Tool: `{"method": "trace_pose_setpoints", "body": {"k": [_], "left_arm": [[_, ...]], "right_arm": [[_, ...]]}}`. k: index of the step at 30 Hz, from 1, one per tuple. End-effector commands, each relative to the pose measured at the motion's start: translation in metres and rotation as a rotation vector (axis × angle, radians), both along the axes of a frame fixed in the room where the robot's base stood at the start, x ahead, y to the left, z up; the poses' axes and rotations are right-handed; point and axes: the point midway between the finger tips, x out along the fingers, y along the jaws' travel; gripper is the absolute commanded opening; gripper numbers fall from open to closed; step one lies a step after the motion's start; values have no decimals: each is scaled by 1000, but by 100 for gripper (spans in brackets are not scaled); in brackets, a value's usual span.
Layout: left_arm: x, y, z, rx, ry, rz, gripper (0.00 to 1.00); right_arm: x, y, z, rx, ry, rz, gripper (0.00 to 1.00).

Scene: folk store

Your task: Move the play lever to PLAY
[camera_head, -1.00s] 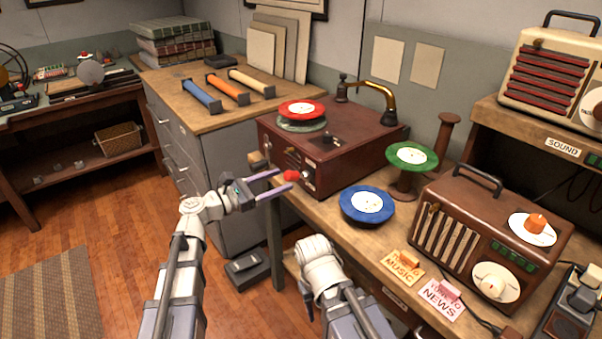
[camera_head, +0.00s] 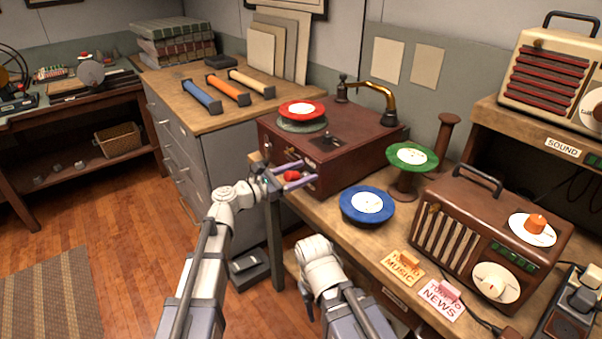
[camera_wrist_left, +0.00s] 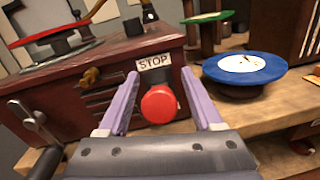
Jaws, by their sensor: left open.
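The record player (camera_head: 340,155) is a dark red wooden box on the bench, with a red disc (camera_head: 302,108) on its turntable. On its front is a lever with a round red knob (camera_head: 291,176). In the left wrist view the red knob (camera_wrist_left: 158,104) sits below a sign reading STOP (camera_wrist_left: 154,62). My left gripper (camera_head: 300,180) is open, with its purple fingers on either side of the knob; whether they touch it I cannot tell. The left wrist view shows the fingers (camera_wrist_left: 165,100) too. A PLAY label is not visible. My right gripper is out of view; only the arm shows.
A blue disc (camera_head: 367,204) and a green disc (camera_head: 412,155) stand on stands to the right of the player. A brown radio (camera_head: 490,240) is further right. A small crank handle (camera_wrist_left: 35,122) projects from the player's front at left in the wrist view.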

Motion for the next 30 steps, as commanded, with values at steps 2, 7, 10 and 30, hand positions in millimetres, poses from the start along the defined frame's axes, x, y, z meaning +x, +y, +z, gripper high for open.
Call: {"method": "trace_pose_setpoints", "body": {"k": [2,7,10,30], "left_arm": [[0,0,0,0,0,0,67],[0,0,0,0,0,0,49],[0,0,0,0,0,0,38],[0,0,0,0,0,0,0]], "right_arm": [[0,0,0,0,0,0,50],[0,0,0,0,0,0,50],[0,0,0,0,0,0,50],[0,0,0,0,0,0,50]]}}
